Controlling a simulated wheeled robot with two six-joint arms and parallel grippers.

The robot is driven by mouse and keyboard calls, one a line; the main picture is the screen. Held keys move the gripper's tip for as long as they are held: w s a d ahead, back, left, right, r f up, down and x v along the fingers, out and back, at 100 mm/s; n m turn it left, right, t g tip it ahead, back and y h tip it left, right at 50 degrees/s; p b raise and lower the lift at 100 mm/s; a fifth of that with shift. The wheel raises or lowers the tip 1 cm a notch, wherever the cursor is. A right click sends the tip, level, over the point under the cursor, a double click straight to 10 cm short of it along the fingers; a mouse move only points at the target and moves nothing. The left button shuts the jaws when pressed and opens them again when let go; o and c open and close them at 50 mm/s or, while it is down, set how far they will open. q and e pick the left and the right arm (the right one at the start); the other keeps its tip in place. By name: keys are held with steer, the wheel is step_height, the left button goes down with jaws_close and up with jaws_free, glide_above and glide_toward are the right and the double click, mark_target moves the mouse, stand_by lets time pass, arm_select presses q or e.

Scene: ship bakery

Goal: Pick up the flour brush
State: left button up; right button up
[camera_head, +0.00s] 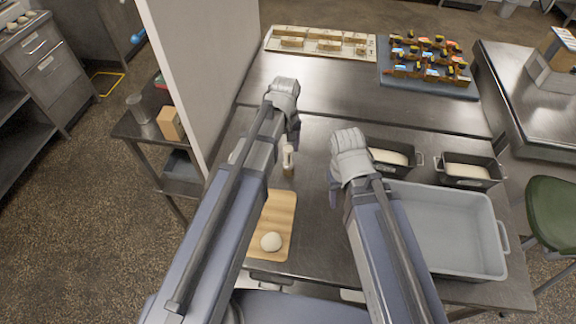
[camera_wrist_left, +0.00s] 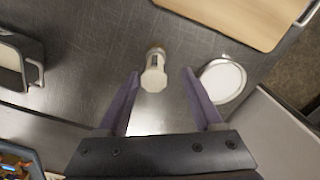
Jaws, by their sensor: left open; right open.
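A small cream and brown upright object (camera_head: 288,160), which looks like the flour brush, stands on the steel table between my two arms. The left wrist view shows its pale, angular top (camera_wrist_left: 153,79) between and beyond the fingertips. My left gripper (camera_wrist_left: 161,76) is open and empty, with one finger on each side of it in that view and no visible contact. In the head view my left gripper (camera_head: 290,120) is beyond the object, its fingertips hard to see. My right gripper (camera_head: 348,165) is to the right of it, open, its fingers mostly hidden.
A wooden board (camera_head: 283,210) with a dough ball (camera_head: 271,242) lies nearer me. A round white dish (camera_wrist_left: 222,80) sits beside the object. A grey tub (camera_head: 440,235) and two dough tins (camera_head: 468,181) are right. A white partition (camera_head: 205,70) borders the left.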

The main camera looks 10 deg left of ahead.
mark_target(288, 156)
arm_select(q)
steer(key=shift+w+d+f+b, duration=0.15)
steer(key=shift+f+b, duration=1.2)
steer(key=shift+w+d+f+b, duration=0.1)
steer(key=shift+d+f+b, duration=0.05)
steer(key=shift+f+b, duration=1.15)
arm_select(e)
steer(key=shift+f, duration=2.6)
arm_select(q)
steer(key=shift+r, duration=0.1)
steer(key=shift+c, duration=0.3)
arm_select(e)
steer(key=shift+r, duration=0.1)
arm_select(q)
jaws_close()
